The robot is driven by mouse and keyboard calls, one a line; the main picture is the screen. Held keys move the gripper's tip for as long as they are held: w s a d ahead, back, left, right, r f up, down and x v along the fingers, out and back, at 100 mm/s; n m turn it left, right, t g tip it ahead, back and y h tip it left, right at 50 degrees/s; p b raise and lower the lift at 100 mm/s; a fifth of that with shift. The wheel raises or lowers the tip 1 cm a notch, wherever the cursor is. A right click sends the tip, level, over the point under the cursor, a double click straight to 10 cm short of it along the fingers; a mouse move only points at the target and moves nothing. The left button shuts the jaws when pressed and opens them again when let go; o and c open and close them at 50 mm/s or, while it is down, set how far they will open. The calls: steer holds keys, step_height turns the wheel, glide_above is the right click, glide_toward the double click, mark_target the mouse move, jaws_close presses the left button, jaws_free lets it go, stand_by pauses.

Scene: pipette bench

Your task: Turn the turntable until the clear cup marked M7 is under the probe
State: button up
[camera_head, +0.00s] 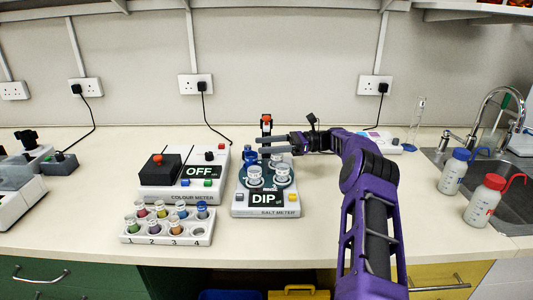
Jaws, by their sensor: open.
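The salt meter (265,212) stands mid-bench with a display reading DIP. Its dark turntable (269,187) carries clear cups: one at front left (255,177), one at front right (282,175), and at least one more partly hidden behind. The mark M7 is too small to read on any cup. The probe (266,121) has an orange-red top and stands at the back of the meter; its lower end is hidden behind my gripper, so I cannot tell which cup is under it. My gripper (263,145) is open, its fingers pointing left above the back of the turntable.
Wash bottles (484,200) and a sink (505,172) are at the right. The bench front right of the salt meter is clear.

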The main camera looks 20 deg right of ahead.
step_height(320, 180, up, 7)
steer(key=shift+f+p, duration=0.2)
steer(key=shift+p, duration=0.1)
